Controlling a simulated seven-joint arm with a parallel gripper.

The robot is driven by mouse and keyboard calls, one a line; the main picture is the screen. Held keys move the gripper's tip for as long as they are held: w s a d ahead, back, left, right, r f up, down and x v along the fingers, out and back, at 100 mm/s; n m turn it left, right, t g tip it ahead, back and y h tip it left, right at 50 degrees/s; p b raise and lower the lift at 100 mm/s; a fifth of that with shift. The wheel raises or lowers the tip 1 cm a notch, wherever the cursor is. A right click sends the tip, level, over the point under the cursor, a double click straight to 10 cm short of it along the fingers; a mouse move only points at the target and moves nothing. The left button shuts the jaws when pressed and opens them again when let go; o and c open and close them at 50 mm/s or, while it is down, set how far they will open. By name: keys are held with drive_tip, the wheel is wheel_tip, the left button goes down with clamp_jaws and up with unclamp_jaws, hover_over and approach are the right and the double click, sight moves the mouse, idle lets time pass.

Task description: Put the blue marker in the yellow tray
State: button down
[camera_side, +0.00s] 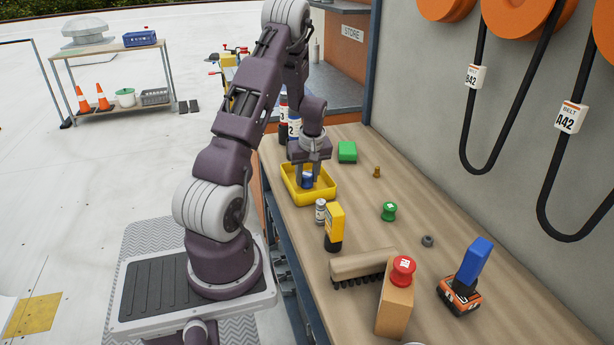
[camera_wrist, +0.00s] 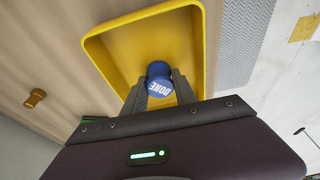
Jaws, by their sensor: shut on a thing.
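The marker is inside the tray's outline and low down. I cannot tell whether it touches the tray floor. Nothing else shows in the tray.
A small white can (camera_side: 320,211) and a yellow-black device (camera_side: 334,225) stand just in front of the tray. A green block (camera_side: 347,151) lies behind it. A green marker (camera_side: 389,211), a brush (camera_side: 362,264) and a red-topped block (camera_side: 396,300) are further right. Bottles (camera_side: 294,127) stand behind my gripper.

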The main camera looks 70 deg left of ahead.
drive_tip(key=shift+f, duration=0.1)
drive_tip(key=c, duration=1)
unclamp_jaws()
drive_tip(key=v, duration=1.2)
drive_tip(key=w+d+r+m+t, duration=0.1)
drive_tip(key=w+d+r+m, duration=0.1)
drive_tip(key=d+r, duration=0.3)
drive_tip(key=w+d+r+m+t, duration=0.1)
drive_tip(key=d+r+m, duration=0.25)
drive_tip(key=d, duration=0.45)
drive_tip(key=s+d+r+m+t+h, duration=0.1)
drive_tip(key=s+d+r+m, duration=0.1)
drive_tip(key=s+d+m, duration=0.2)
drive_tip(key=s+d+r+m+t+h, duration=0.1)
drive_tip(key=s+d+m, duration=0.3)
drive_tip(key=d, duration=0.7)
drive_tip(key=s+d+r+m+t+h, duration=0.1)
drive_tip(key=s+d+r+m, duration=0.2)
drive_tip(key=s+d, duration=0.3)
drive_tip(key=shift+d+m+t, duration=0.3)
drive_tip(key=shift+d+m, duration=0.45)
drive_tip(key=shift+d, duration=0.5)
